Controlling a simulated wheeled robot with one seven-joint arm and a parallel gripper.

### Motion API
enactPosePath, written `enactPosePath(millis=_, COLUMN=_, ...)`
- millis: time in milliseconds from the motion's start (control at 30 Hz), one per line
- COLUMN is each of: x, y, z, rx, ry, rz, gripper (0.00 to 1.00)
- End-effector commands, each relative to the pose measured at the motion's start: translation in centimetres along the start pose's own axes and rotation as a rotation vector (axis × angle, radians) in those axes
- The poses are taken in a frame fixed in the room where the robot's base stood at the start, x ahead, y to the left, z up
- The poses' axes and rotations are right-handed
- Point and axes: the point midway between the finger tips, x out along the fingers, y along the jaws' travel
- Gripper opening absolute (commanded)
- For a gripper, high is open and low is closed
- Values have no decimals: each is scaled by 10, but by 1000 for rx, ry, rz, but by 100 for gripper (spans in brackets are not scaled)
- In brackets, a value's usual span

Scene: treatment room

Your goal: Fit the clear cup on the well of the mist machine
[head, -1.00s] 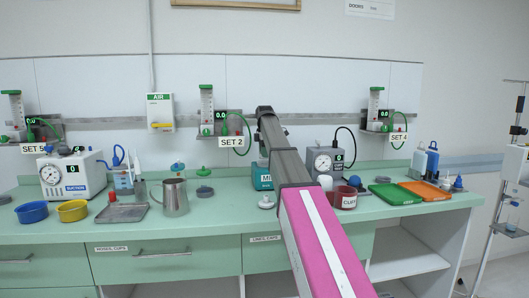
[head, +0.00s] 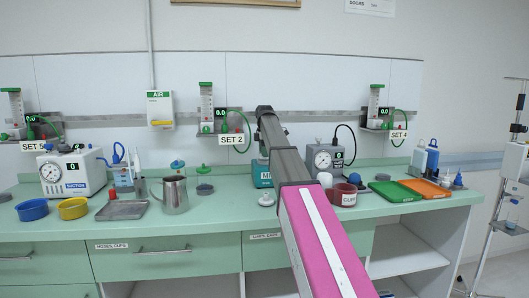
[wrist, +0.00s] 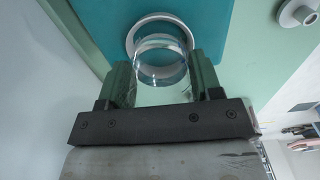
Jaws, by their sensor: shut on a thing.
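The clear cup (wrist: 160,70) is between the two fingers of my gripper (wrist: 163,76) in the wrist view, and my gripper is shut on it. The teal mist machine (wrist: 215,28) lies beyond it, with the pale ring of its well (wrist: 133,36). The cup overlaps the near part of this ring in the picture; I cannot tell whether it touches the well or hangs above it. In the head view the mist machine (head: 260,174) shows only in part beside my arm. My arm hides the cup, the well and my gripper there.
A white round piece (head: 266,200) lies on the counter near the machine; one also shows in the wrist view (wrist: 298,12). A grey gauge unit (head: 323,160) and a red cups pot (head: 345,195) stand right of my arm. A steel jug (head: 174,195) stands left.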

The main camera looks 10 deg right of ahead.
Motion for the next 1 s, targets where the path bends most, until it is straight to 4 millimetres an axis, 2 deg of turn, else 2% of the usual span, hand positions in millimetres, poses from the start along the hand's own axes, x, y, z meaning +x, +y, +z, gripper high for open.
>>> enactPosePath(millis=1000, x=17, y=0, z=0, rx=0, ry=0, rz=0, gripper=33)
